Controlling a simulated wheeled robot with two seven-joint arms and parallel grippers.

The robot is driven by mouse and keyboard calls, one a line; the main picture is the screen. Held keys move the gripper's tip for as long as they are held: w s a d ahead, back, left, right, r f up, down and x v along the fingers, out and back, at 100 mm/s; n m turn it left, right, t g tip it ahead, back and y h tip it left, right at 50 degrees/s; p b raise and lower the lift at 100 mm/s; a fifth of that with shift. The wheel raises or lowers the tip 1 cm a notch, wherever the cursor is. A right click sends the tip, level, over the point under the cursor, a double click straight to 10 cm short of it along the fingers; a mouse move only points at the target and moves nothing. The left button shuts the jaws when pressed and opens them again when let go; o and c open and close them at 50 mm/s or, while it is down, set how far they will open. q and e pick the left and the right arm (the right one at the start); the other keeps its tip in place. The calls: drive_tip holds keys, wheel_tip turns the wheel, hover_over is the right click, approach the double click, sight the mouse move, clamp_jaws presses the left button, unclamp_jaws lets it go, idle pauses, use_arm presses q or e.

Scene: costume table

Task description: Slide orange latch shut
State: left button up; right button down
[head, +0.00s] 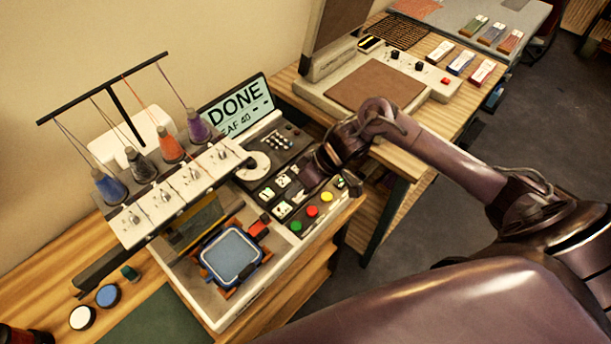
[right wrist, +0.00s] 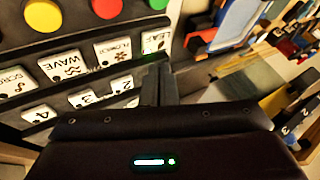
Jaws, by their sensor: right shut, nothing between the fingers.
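Orange parts (head: 231,291) show around the edge of a blue-rimmed hoop (head: 262,250) in the tray of the embroidery machine (head: 205,318) in the head view. I cannot tell which of them is the latch, or whether it is open or shut. My right gripper (head: 310,178) is up and right of the hoop, over the machine's key panel, apart from the orange parts. In the right wrist view its fingers (right wrist: 160,84) are shut and empty, close to the LEAF key (right wrist: 155,42). My left gripper is not in view.
A display (head: 236,106) reads DONE. Red, yellow and green buttons (head: 312,211) sit at the panel's front edge. Thread cones (head: 168,146) stand on a rack above the tray. A heat press (head: 375,88) stands on the table behind. My right arm covers the lower right.

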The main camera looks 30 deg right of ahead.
sight(259, 224)
drive_tip(key=shift+x, duration=1)
drive_tip(key=a+p, duration=0.2)
drive_tip(key=a, duration=0.1)
drive_tip(key=shift+s+a+f, duration=0.15)
drive_tip(key=shift+s, duration=0.25)
drive_tip(key=shift+s+a, duration=0.25)
drive_tip(key=shift+a, duration=0.2)
drive_tip(key=shift+f, duration=0.15)
